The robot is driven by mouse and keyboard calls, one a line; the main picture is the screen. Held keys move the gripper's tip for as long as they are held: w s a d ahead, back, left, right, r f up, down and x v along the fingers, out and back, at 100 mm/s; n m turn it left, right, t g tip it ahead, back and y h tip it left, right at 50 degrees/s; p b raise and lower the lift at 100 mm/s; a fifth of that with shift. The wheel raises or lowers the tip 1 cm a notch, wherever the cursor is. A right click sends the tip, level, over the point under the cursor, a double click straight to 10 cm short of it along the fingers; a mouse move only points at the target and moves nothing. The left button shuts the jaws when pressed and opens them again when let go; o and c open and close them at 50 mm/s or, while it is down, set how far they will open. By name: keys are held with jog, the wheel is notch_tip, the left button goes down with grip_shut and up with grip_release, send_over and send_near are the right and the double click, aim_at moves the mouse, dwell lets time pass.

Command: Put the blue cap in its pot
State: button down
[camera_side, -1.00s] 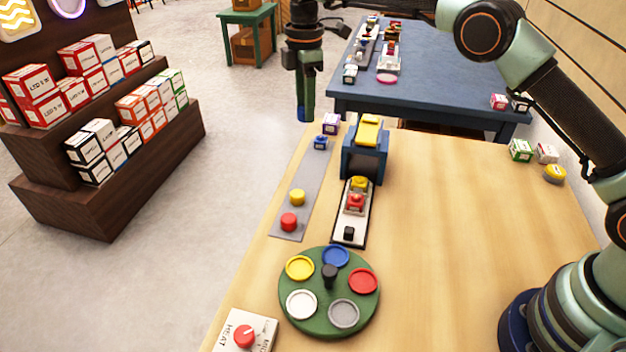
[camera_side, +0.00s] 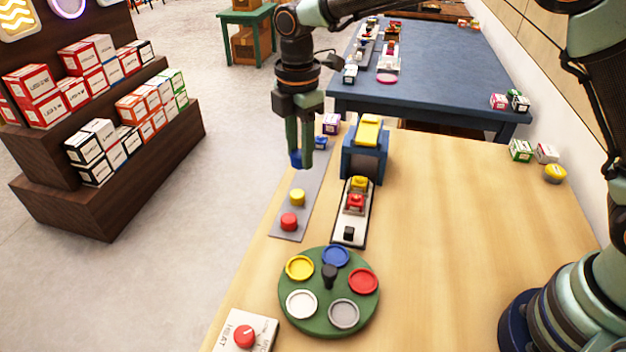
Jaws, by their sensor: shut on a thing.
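My gripper (camera_side: 300,160) points down over the far part of the grey strip (camera_side: 291,234) and is shut on a blue cap (camera_side: 295,158). The cap shows at the fingertips, partly hidden by a finger, and appears held above the strip. A round green plate (camera_side: 313,323) stands nearer the camera, with a blue pot (camera_side: 336,257) at its far edge. The blue pot is well away from my gripper. A yellow cap (camera_side: 297,197) and a red cap (camera_side: 289,221) sit on the near part of the strip.
The plate also bears yellow (camera_side: 300,268), red (camera_side: 362,281), white (camera_side: 301,304) and grey (camera_side: 344,314) pots around a black knob (camera_side: 329,275). A blue block-like machine (camera_side: 363,165) stands right of my gripper. The table's right side is mostly clear.

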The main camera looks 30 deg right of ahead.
jog(key=n, duration=0.2)
send_over(335, 257)
notch_tip(335, 257, down, 5)
jog(key=shift+f, duration=2.45)
jog(key=shift+f, duration=0.3)
jog(key=shift+f, duration=0.25)
jog(key=shift+f, duration=0.55)
dwell(0.4)
grip_release()
dwell(0.3)
jog(key=shift+r, duration=0.15)
